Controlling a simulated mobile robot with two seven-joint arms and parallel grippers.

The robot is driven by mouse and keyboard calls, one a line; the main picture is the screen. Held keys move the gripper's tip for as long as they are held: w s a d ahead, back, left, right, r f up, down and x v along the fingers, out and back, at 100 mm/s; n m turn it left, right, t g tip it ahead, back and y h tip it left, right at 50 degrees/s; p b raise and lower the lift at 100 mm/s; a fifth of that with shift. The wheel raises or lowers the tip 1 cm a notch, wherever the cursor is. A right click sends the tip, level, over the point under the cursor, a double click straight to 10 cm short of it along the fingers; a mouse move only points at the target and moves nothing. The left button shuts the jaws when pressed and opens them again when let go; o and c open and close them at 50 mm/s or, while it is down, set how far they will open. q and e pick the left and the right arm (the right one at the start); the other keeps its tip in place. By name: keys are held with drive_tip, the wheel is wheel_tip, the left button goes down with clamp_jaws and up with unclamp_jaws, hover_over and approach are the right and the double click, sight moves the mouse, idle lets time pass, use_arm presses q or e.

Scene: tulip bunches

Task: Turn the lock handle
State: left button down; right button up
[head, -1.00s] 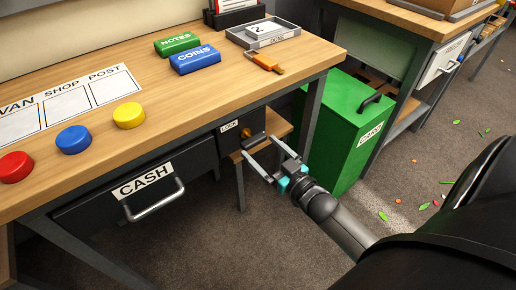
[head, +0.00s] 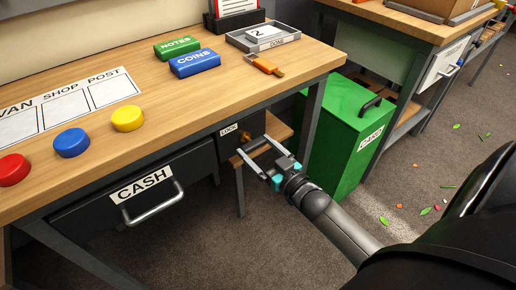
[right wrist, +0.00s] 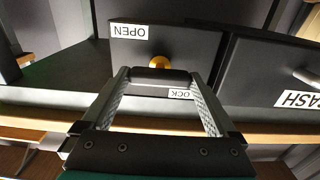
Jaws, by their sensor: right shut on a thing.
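The lock handle is a dark bar (right wrist: 160,75) on a brass pivot (right wrist: 158,62), on a dark box front under the bench top. The brass part also shows in the head view (head: 246,136). My right gripper (right wrist: 158,78) has its two fingers at the ends of the bar and is shut on it. In the head view my right gripper (head: 254,146) reaches the box from the lower right. The LOCK label (head: 229,130) sits beside the handle; a finger partly covers it in the wrist view. An OPEN label (right wrist: 143,32) shows upside down there. My left gripper is not in view.
A cash drawer (head: 85,206) with a metal pull is left of the lock. A green bin (head: 338,140) stands close to the right of my right gripper. The wooden bench top (head: 215,105) is above, holding buttons, coloured blocks and a tray (head: 250,45).

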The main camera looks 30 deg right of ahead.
drive_tip(key=c, duration=0.3)
